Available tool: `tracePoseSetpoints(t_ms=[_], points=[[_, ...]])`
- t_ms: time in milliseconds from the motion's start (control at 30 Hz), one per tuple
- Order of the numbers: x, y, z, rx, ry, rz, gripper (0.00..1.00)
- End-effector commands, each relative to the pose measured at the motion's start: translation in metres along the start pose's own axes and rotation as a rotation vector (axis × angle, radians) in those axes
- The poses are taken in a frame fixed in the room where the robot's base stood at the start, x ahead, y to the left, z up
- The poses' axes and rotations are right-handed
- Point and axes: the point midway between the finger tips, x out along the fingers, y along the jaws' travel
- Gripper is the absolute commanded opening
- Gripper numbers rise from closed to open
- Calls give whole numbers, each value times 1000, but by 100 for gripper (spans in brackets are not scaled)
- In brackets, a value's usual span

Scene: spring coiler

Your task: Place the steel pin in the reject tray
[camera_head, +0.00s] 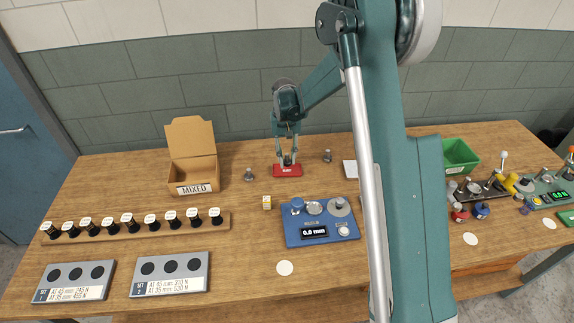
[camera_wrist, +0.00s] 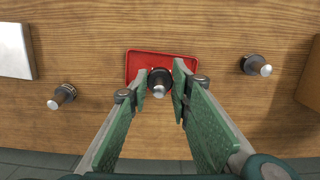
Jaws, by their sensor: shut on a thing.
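The reject tray (camera_head: 287,171) is a small shallow red tray with white lettering on its front, near the back of the bench. It also shows in the wrist view (camera_wrist: 132,62). My gripper (camera_head: 287,158) points down at the tray. In the wrist view, its green fingers (camera_wrist: 160,78) are shut on the steel pin (camera_wrist: 159,90), which has a bright metal end and a dark round base. The pin stands upright within the tray's outline. I cannot tell whether its base touches the tray floor.
Two similar pins stand outside the tray, one on the left (camera_head: 249,175) and one on the right (camera_head: 327,156) in the head view. A box marked MIXED (camera_head: 194,172) stands further left. A blue gauge (camera_head: 320,225) is in front. My arm hides part of the bench.

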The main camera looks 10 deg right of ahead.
Motion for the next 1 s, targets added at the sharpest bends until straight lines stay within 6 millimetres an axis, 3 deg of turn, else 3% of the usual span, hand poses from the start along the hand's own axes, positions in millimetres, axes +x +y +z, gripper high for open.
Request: tracePoseSetpoints(t_ms=[400, 867, 900, 1000], points=[[35, -1, -4, 0, 0, 0, 7], [40, -1, -4, 0, 0, 0, 7], [40, -1, -4, 0, 0, 0, 24], [39, -1, -4, 0, 0, 0, 36]])
